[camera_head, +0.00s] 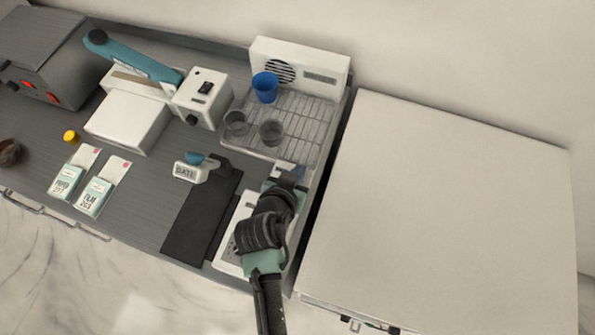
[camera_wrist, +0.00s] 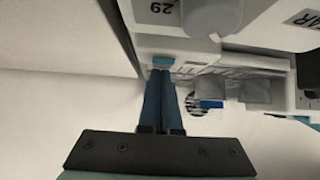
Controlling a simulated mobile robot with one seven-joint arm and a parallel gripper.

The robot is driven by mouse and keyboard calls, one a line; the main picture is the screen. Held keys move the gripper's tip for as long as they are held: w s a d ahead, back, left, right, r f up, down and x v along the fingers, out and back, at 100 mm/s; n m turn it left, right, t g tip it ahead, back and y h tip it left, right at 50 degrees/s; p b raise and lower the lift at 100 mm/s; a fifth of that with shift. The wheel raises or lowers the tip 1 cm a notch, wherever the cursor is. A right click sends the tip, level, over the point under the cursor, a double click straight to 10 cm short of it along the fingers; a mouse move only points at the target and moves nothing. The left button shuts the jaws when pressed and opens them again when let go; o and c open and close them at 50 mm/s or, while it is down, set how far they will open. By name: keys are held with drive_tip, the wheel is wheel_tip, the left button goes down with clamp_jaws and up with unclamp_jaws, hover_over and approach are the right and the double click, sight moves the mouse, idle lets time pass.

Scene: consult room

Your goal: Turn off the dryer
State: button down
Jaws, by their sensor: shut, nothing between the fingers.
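The dryer (camera_head: 300,62) is a white unit with a round fan grille at the back and a wire drying rack in front. A blue cup (camera_head: 265,87) and two clear grey cups (camera_head: 271,132) stand on it. My gripper (camera_head: 297,179) is at the front right corner of the rack, its fingers shut and empty. In the wrist view the shut dark blue fingers (camera_wrist: 161,74) point at a small blue part (camera_wrist: 164,61) on a white edge. I cannot tell whether they touch it. No dryer switch is clearly readable; my gripper and arm hide part of the front corner.
A white panel (camera_head: 270,212) lies under my arm, beside a dark mat (camera_head: 200,215). A date stamp (camera_head: 190,170), a white sealer with a teal lever (camera_head: 130,62) and a grey box (camera_head: 52,55) are to the left. A white cabinet top (camera_head: 440,200) at right is bare.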

drive_tip(key=shift+f, duration=0.1)
drive_tip(key=shift+w+d+r, duration=0.15)
drive_tip(key=shift+w, duration=0.2)
drive_tip(key=shift+w+d+r, duration=0.1)
drive_tip(key=shift+w, duration=0.25)
drive_tip(key=shift+r, duration=0.1)
drive_tip(key=shift+r, duration=0.15)
drive_tip(key=r+p, duration=0.3)
drive_tip(key=shift+w+d+r, duration=0.15)
drive_tip(key=shift+w+r, duration=0.15)
drive_tip(key=shift+r, duration=0.05)
drive_tip(key=w+r+b+v, duration=0.1)
drive_tip(key=v, duration=0.9)
drive_tip(key=shift+w+d+r, duration=0.15)
drive_tip(key=shift+r, duration=0.15)
